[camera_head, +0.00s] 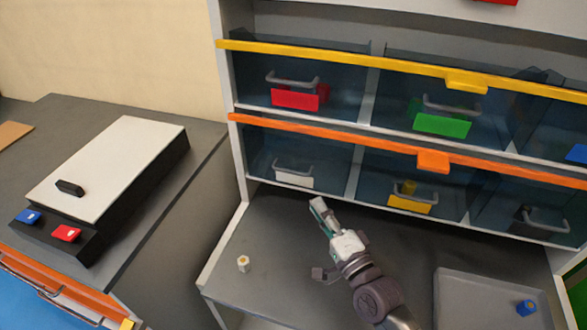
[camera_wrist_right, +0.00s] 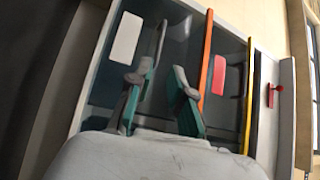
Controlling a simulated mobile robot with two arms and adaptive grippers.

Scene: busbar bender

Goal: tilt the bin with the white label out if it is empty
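The bin with the white label (camera_head: 293,180) is at the left of the lower row, under an orange strip. It looks closed. Its front is dark and see-through with a grey handle (camera_head: 294,162), and I see nothing inside. My right gripper (camera_head: 320,207) is below and to the right of this label, apart from the bin. In the right wrist view, the right gripper (camera_wrist_right: 163,70) has its green fingers spread with nothing between them. The white label (camera_wrist_right: 126,38) and handle (camera_wrist_right: 161,42) are beyond its fingers. My left gripper is not in view.
The neighbouring yellow-label bin (camera_head: 410,203) shows a yellow item inside. Bins with red (camera_head: 297,99) and green labels are above. A small pale part (camera_head: 243,263) lies on the grey shelf. A tray (camera_head: 455,290) at right holds a blue part (camera_head: 526,307). A bender machine (camera_head: 110,165) stands left.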

